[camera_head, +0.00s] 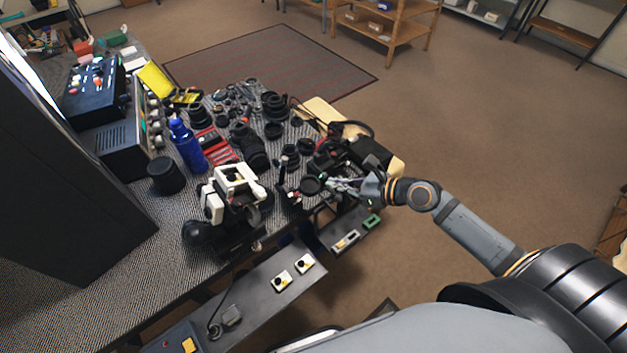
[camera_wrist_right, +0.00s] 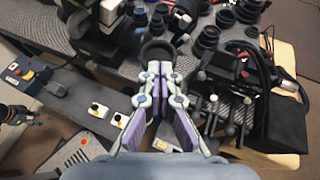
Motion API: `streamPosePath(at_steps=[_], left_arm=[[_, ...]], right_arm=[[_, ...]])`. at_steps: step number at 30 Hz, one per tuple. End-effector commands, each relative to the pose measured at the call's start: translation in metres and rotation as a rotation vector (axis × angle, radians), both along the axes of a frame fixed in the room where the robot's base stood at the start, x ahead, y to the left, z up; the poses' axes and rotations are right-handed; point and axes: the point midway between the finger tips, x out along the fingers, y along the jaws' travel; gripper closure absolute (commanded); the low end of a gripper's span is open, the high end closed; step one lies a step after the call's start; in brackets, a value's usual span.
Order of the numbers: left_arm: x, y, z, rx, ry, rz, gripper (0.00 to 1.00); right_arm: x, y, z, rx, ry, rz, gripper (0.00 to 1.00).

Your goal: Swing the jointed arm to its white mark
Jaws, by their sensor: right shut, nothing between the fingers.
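A dark round ring-shaped piece (camera_head: 310,185) stands at the near right part of the bench. It also shows in the right wrist view (camera_wrist_right: 157,47), just beyond my fingertips. It looks like the end of the jointed arm, but I cannot make out the joints clearly. A slim dark upright post (camera_head: 282,170) stands left of it. I cannot pick out the arm's white mark with certainty. My right gripper (camera_head: 333,183) is shut and empty, with its fingertips (camera_wrist_right: 154,70) close to the ring. I cannot tell whether they touch it.
A white-and-black device (camera_head: 236,183) stands left of the post. Several lens parts crowd the bench behind, near a blue bottle (camera_head: 187,146). A black bag (camera_wrist_right: 277,123) and thin rods lie right of my gripper. A grey shelf (camera_head: 262,298) runs below the bench edge.

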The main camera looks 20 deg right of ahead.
Motion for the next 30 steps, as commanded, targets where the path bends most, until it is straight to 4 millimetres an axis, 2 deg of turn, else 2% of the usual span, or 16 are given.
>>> streamPosePath(at_steps=[5,14,27,30], left_arm=[[0.0,0.0,-0.009,0.0,0.0,0.0,0.6],[0.0,-0.001,-0.009,-0.001,0.001,0.0,0.6],[0.0,-0.001,-0.009,-0.001,0.0,0.0,0.6],[0.0,-0.001,0.0,-0.001,0.0,0.0,0.6]], right_arm=[[0.019,0.017,-0.012,0.009,-0.003,-0.004,1.0],[0.046,0.041,-0.029,0.002,-0.002,-0.004,1.0],[0.051,0.047,-0.034,-0.002,0.0,0.0,1.0],[0.055,0.049,-0.027,0.001,-0.001,-0.002,1.0]])
